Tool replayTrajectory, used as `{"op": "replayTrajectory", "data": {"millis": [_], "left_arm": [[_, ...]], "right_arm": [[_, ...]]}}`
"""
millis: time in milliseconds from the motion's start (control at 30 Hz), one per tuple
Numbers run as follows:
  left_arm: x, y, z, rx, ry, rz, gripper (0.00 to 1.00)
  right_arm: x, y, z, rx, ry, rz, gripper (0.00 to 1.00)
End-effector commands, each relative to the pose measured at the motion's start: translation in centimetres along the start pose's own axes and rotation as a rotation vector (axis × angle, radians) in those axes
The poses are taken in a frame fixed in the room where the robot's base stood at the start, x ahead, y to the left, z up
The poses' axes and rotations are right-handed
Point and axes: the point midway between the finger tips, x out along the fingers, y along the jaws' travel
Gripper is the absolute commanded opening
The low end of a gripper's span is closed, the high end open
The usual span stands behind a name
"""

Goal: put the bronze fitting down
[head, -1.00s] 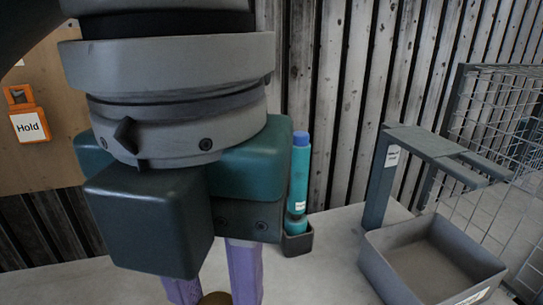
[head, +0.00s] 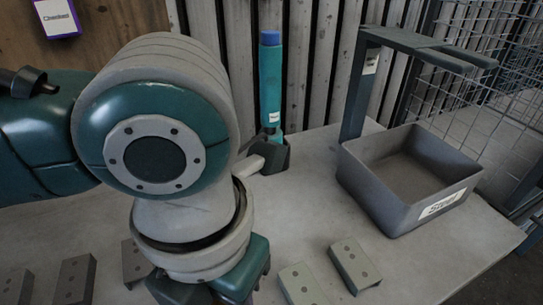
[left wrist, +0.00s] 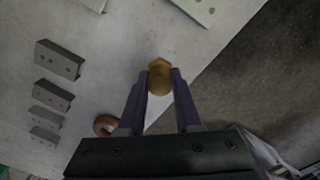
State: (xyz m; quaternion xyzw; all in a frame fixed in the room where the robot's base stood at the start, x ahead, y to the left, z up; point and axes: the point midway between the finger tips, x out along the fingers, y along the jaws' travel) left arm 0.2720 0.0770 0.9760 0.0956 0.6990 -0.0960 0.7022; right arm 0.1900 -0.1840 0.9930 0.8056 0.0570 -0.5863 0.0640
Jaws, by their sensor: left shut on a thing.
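The bronze fitting (left wrist: 160,80) is a small yellow-brown piece between the purple fingers of my left gripper (left wrist: 160,88) in the left wrist view. The fingers are shut on it. In that view it lies across the line of the table's edge; its height above the table cannot be told. In the head view my left gripper's teal body shows at the bottom, while its fingers and the fitting are hidden or out of frame. My right gripper is not in view.
A grey bin labelled Steel (head: 365,185) stands right on the table (head: 310,215), beside a dark stand (head: 356,95). A teal blue-capped tool (head: 270,85) stands in a holder. Grey blocks (head: 75,280) lie left; two pale drilled blocks (head: 355,264) lie in front.

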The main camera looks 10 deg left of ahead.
Motion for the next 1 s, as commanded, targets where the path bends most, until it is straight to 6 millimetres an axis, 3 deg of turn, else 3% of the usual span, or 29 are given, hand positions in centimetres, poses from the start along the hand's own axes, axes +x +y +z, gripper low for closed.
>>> {"op": "replayTrajectory", "data": {"millis": [300,667,700,933,1000], "left_arm": [[4.2,0.0,-0.1,-0.001,0.001,0.0,0.0],[4.6,0.0,0.0,-0.001,-0.001,0.0,0.0],[4.5,0.0,0.0,-0.001,-0.001,0.001,0.36],[4.5,0.0,0.0,-0.001,-0.001,0.001,0.62],[4.5,0.0,0.0,-0.001,-0.001,0.001,0.63]], "right_arm": [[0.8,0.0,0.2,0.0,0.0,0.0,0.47],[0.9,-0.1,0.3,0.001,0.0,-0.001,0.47],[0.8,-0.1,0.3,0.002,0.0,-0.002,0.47],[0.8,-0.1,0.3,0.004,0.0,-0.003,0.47],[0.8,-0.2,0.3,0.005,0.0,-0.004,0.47]]}}
